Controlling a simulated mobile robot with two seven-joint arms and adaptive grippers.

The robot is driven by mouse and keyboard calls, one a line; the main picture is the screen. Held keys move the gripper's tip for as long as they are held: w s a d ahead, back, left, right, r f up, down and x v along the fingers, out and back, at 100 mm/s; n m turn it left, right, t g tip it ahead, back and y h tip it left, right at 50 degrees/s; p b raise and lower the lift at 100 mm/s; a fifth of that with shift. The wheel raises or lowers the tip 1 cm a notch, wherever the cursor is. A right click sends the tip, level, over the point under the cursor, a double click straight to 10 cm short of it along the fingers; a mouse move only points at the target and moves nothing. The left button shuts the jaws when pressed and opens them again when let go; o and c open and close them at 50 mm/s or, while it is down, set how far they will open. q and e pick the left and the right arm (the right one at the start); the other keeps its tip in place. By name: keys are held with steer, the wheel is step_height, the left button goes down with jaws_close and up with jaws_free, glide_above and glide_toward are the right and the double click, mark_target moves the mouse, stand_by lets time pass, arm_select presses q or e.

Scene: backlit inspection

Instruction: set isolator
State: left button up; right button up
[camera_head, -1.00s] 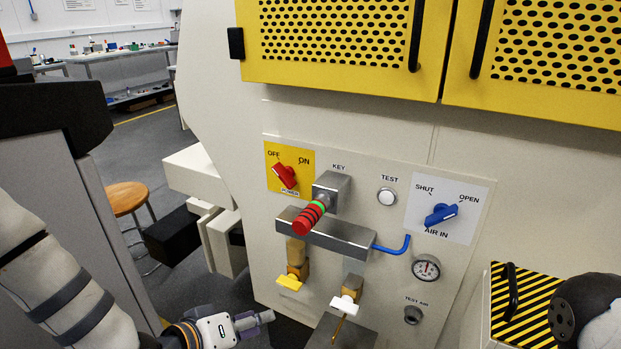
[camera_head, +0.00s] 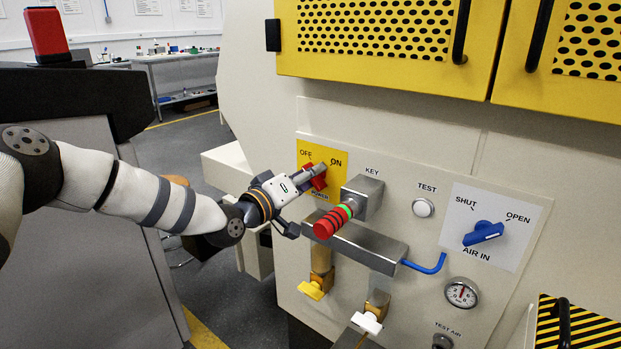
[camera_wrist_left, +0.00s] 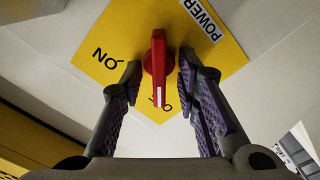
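The red isolator handle (camera_head: 318,178) sits on a yellow plate (camera_head: 340,155) marked OFF, ON and POWER. It also shows in the left wrist view (camera_wrist_left: 156,62), where its white-marked end points toward the partly hidden OFF label, away from ON. My left gripper (camera_head: 308,182) is at the handle and partly covers it in the head view. In the wrist view its fingers stand open on both sides of the handle. A gap shows on the left; the right finger is very close, and I cannot tell whether it touches. My right gripper is out of view.
A blue AIR IN handle (camera_head: 484,232), TEST button (camera_head: 423,207) and gauge (camera_head: 461,292) are further right. Yellow perforated doors (camera_head: 380,65) hang above.

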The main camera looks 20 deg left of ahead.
arm_select(q)
jaws_close()
